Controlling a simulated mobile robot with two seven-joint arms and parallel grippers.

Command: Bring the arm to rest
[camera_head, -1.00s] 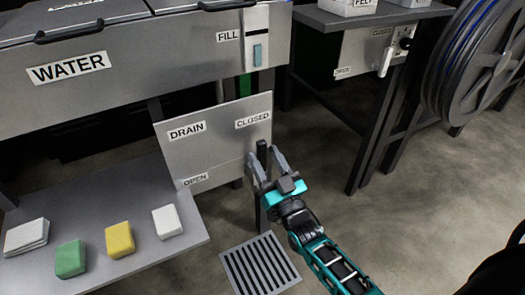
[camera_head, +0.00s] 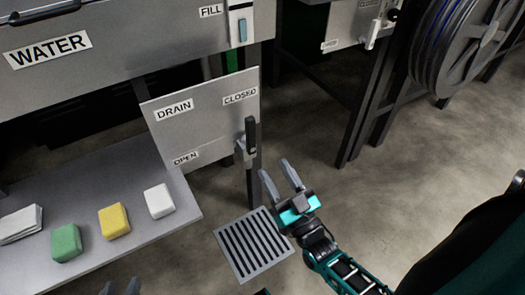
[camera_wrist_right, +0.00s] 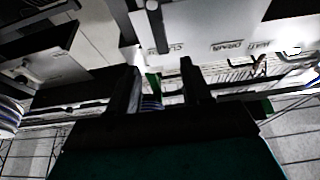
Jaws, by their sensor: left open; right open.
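My right gripper (camera_head: 280,178) is open and empty in the head view, below and to the right of the black drain lever (camera_head: 250,135) and apart from it. The lever stands upright, just under the CLOSED label of the drain panel (camera_head: 205,125). In the right wrist view both fingers of the right gripper (camera_wrist_right: 160,80) stand apart with nothing between them. Only the fingertips of my left gripper (camera_head: 119,288) show at the bottom edge of the head view; they are apart.
A grey shelf (camera_head: 172,228) at left holds a white cloth (camera_head: 20,224), a green block (camera_head: 66,243), a yellow block (camera_head: 114,221) and a white block (camera_head: 159,201). A floor grate (camera_head: 253,243) lies below the lever. A cable reel (camera_head: 470,45) stands at upper right. Floor at right is open.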

